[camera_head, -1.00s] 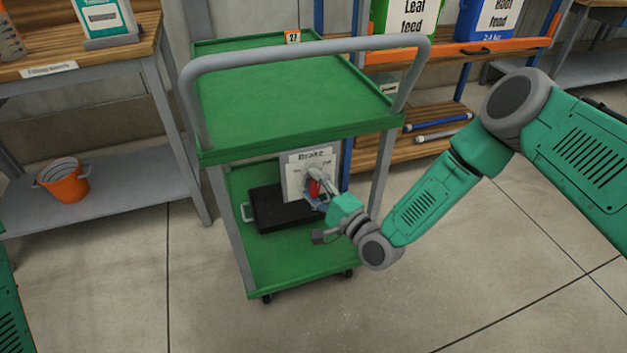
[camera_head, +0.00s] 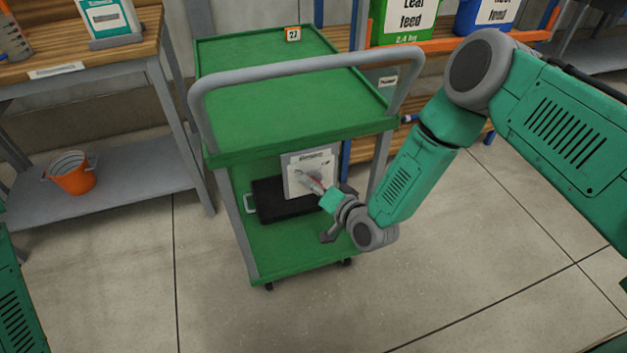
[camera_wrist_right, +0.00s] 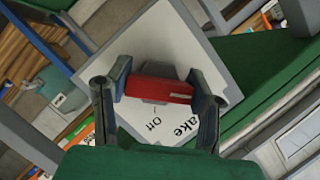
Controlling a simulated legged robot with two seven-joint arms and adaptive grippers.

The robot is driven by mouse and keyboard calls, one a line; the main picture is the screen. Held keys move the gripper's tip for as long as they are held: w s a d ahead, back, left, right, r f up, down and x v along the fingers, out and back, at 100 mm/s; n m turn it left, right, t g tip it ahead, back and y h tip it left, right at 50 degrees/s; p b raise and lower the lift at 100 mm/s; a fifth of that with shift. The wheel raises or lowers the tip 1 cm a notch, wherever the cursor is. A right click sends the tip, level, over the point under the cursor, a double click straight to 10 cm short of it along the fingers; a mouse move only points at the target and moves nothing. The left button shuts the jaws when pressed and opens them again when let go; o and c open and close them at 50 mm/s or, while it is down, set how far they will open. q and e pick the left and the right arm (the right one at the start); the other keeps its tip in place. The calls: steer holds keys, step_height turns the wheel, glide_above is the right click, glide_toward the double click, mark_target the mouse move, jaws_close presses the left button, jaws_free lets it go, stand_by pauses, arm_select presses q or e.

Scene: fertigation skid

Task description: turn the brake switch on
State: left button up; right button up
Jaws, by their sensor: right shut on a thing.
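The brake switch is a red handle (camera_wrist_right: 158,90) on a white plate (camera_head: 297,163) marked "Brake", which hangs below the top deck of the green cart. My right gripper (camera_head: 312,182) reaches it from the right. In the right wrist view its two fingers (camera_wrist_right: 158,95) are shut on the two ends of the red handle. The handle lies slanted relative to the plate's edges. The word "Off" shows on the plate beside the handle; the "On" mark cannot be read now. My left gripper is not in view.
A bench with an orange bucket (camera_head: 72,174) stands left. The floor in front is clear.

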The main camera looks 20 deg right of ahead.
steer(key=shift+s+a+f+n, duration=0.1)
steer(key=shift+s+f+n, duration=0.2)
steer(key=shift+n, duration=0.2)
steer(key=shift+f+h+p, duration=0.1)
steer(key=shift+h+p, duration=0.2)
steer(key=o, duration=1.2)
steer(key=shift+w, duration=0.2)
steer(key=shift+s+r, duration=0.1)
steer(key=shift+r, duration=0.1)
steer(key=v, duration=1.1)
steer(key=shift+s+d, duration=0.2)
steer(key=shift+s, duration=0.1)
